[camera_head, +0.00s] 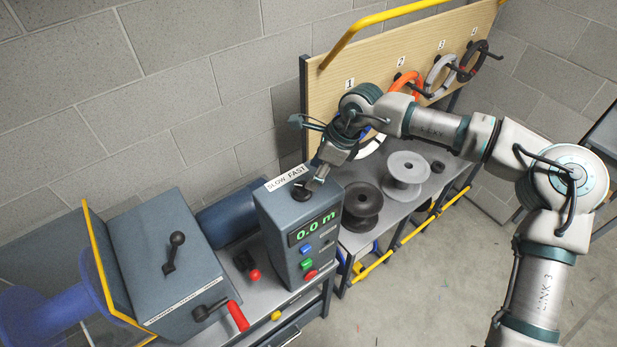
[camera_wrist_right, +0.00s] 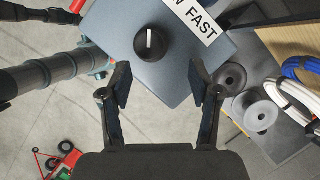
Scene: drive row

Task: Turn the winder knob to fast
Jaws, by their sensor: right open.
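The winder knob (camera_head: 302,192) is a round black knob on top of the grey-blue control box (camera_head: 297,236). In the right wrist view the knob (camera_wrist_right: 153,43) has a white pointer line, which runs nearly straight up the picture. A white label (camera_head: 286,178) reading SLOW FAST lies beside it; in the right wrist view only its FAST end (camera_wrist_right: 199,17) reads clearly. My right gripper (camera_head: 312,184) is at the knob from above. In the right wrist view its open fingers (camera_wrist_right: 160,73) stand apart, with the knob beyond the gap between them. My left gripper is out of view.
The box front has a 0.0 m display (camera_head: 312,229) and several coloured buttons. A winder housing (camera_head: 165,258) with levers stands to the left. A black spool (camera_head: 362,205) and a grey spool (camera_head: 405,176) stand to the right, before a wooden board (camera_head: 375,72) with hanging coils.

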